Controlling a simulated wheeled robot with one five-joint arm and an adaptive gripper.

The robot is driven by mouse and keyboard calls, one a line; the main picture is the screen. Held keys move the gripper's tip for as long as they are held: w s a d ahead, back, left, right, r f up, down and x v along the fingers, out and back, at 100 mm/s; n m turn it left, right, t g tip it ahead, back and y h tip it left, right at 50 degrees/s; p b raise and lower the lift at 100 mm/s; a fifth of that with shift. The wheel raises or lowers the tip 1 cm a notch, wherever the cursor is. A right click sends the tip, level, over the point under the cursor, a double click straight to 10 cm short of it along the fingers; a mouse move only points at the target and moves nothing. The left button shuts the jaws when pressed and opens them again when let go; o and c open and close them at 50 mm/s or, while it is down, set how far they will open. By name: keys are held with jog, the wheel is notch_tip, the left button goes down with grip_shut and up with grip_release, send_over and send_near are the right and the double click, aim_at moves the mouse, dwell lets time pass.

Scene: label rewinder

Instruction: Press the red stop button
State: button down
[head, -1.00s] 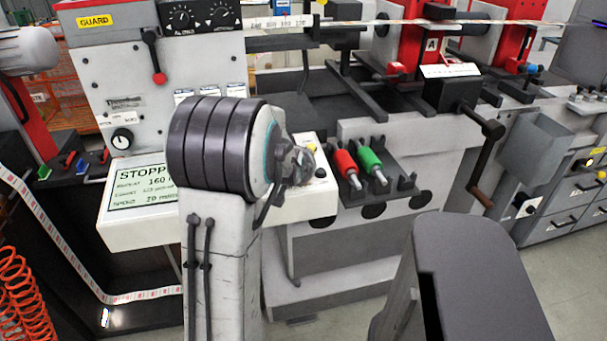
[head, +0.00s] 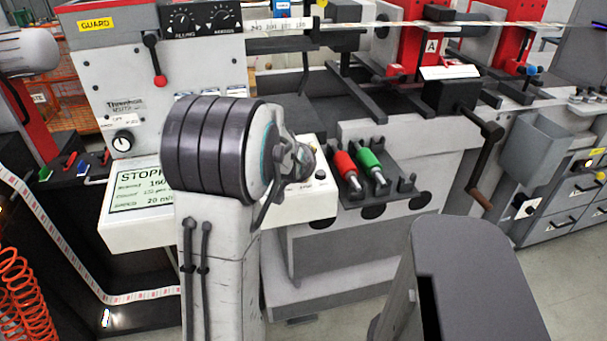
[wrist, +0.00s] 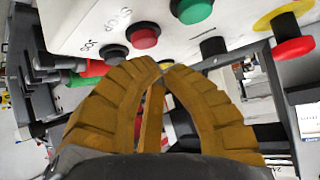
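The red stop button (wrist: 144,36) is a round red cap in a dark ring on a white panel (wrist: 72,15), with "STOP" printed beside it. It lies just beyond my gripper (wrist: 164,68), slightly left of the fingertips in the wrist view. The ochre fingers are curved together with their tips meeting, and nothing shows held between them. I cannot tell whether the tips touch the button; a small gap seems to show. In the head view my arm hides the button, and the white panel (head: 313,205) shows only partly.
A green button (wrist: 192,9) and a black "JOG" button (wrist: 113,53) flank the stop button. A red mushroom button on a yellow ring (wrist: 293,48) stands out at the right. Red (head: 347,165) and green (head: 370,160) handled tools sit in a rack right of the panel.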

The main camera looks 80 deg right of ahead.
jog(key=shift+a+r+p, duration=0.15)
jog(key=shift+r+p, duration=0.65)
jog(key=shift+r, duration=0.7)
jog(key=shift+s+a+r, duration=0.1)
jog(key=shift+a+r, duration=0.1)
jog(key=shift+r, duration=0.8)
